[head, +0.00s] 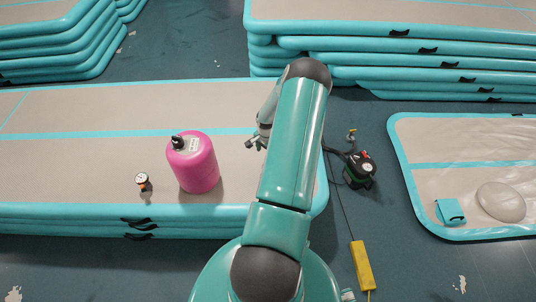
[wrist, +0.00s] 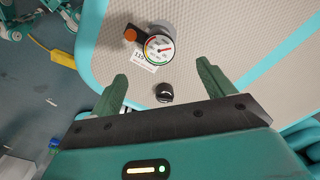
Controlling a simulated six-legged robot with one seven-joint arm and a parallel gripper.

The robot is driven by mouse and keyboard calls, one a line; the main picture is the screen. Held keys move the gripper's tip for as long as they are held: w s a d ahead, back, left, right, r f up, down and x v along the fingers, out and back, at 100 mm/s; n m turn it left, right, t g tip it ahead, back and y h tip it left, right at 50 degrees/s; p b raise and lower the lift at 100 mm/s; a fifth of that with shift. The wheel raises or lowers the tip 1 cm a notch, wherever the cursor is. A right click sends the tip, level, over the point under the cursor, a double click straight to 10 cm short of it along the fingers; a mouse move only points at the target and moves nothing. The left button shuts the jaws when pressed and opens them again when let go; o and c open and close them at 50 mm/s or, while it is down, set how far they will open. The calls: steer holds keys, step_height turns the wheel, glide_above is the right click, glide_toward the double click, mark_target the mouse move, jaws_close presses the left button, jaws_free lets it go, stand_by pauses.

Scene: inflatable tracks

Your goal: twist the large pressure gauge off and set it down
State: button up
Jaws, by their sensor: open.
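In the wrist view, a round pressure gauge (wrist: 159,49) with a white dial and green-to-red scale sits over the beige mat, beside an orange knob (wrist: 131,35) and a white tag. A black round cap (wrist: 164,93) lies nearer my gripper, between the lines of the fingers. My gripper (wrist: 163,72) is open and empty, with the gauge just beyond its fingertips. Another small gauge (head: 141,180) stands left of the tank. I cannot tell which gauge is larger.
The tank and gauges are on a teal-edged inflatable track (head: 60,165). A dark pump (head: 359,170) and a yellow power strip (head: 362,265) are on the floor to the right. Bare mat is clear left of the small gauge.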

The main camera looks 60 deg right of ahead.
steer(key=shift+s+f, duration=0.15)
steer(key=shift+f, duration=0.55)
step_height(320, 180, down, 13)
steer(key=c, duration=1.1)
steer(key=shift+r, duration=2.55)
steer(key=shift+c, duration=0.2)
